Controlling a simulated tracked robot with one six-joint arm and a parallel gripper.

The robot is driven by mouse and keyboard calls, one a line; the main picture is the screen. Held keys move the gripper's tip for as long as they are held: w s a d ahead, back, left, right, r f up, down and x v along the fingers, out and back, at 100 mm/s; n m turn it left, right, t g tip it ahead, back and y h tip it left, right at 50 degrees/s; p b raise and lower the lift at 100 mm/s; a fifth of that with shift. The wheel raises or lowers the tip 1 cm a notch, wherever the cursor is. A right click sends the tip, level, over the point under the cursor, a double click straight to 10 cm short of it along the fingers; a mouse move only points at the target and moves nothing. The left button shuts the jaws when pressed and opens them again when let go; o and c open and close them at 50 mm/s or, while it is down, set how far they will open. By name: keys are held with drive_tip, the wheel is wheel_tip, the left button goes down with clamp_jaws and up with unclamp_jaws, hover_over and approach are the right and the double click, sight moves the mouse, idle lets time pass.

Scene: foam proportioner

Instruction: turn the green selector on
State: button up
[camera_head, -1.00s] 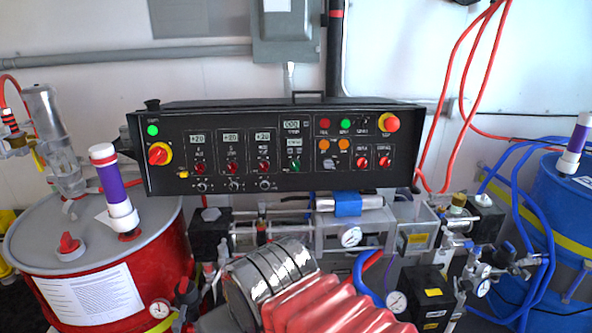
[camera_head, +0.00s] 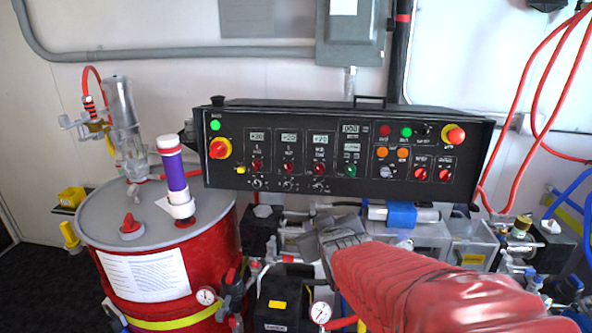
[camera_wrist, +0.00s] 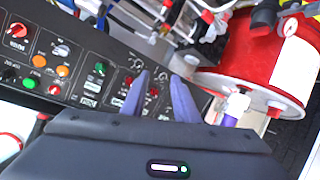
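The green selector (camera_head: 350,170) is a small green knob on the black control panel (camera_head: 470,190), right of a row of red knobs (camera_head: 288,167). In the wrist view the green selector (camera_wrist: 100,68) lies left of my fingers, clear of them. My gripper (camera_head: 325,232) is below the panel in the head view, at the end of my red-sleeved arm. In the wrist view its two purple-grey fingers (camera_wrist: 160,76) are apart with nothing between them, in front of the red-knob area. The selector's exact pointer angle is too small to tell.
A red-and-yellow switch (camera_head: 219,148) and a red stop button (camera_head: 455,135) sit on the panel. A red drum (camera_head: 205,262) with a grey lid stands left. Pipes, gauges and a blue-wrapped cylinder (camera_head: 402,214) crowd the space below the panel. Red hoses hang at right.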

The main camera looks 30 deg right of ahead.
drive_tip(key=w+d+r+t+h, duration=0.1)
drive_tip(key=d+r+t+h, duration=0.1)
drive_tip(key=d, duration=1.1)
drive_tip(key=shift+w+n+t+h, duration=0.2)
drive_tip(key=shift+n+t+h, duration=0.1)
drive_tip(key=shift+t+h, duration=0.6)
